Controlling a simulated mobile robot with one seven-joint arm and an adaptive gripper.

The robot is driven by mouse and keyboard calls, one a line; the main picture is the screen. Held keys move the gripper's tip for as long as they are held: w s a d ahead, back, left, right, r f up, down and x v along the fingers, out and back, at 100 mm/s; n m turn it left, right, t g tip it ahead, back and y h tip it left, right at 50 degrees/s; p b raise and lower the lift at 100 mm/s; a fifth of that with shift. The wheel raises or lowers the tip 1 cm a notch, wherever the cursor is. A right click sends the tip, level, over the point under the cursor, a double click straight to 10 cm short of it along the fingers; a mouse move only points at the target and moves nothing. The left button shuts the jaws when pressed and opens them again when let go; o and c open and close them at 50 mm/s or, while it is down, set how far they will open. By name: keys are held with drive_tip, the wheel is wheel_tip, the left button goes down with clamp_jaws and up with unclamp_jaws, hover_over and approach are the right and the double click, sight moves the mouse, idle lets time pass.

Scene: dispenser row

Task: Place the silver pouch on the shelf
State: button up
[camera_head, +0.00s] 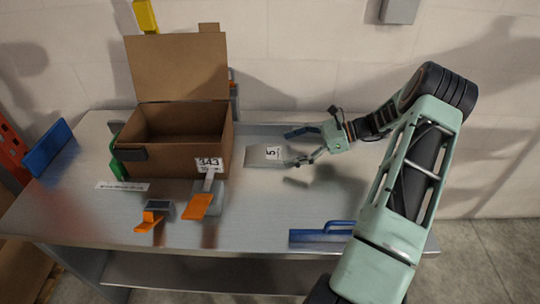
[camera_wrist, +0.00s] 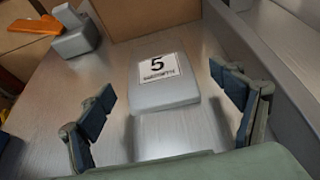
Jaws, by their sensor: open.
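The silver pouch (camera_head: 266,156) lies flat on the metal table to the right of the cardboard box, with a white label marked 5. In the wrist view the pouch (camera_wrist: 163,88) sits ahead of and between my two fingers, touching neither. My gripper (camera_head: 300,146) is open and empty, just right of the pouch in the head view; its fingers (camera_wrist: 165,108) are spread wide in the wrist view. A bare lower shelf (camera_head: 200,272) shows under the tabletop; I cannot tell whether it is the shelf meant.
An open cardboard box (camera_head: 168,151) stands left of the pouch. A tape dispenser (camera_head: 207,198) with an orange part and a smaller orange-and-grey tool (camera_head: 155,215) are in front of it. A blue-handled tool (camera_head: 322,234) lies at the front right. The front middle of the table is clear.

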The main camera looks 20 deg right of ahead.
sight(271, 153)
drive_tip(key=x, duration=0.4)
drive_tip(key=shift+a, duration=0.45)
drive_tip(key=c, duration=1.4)
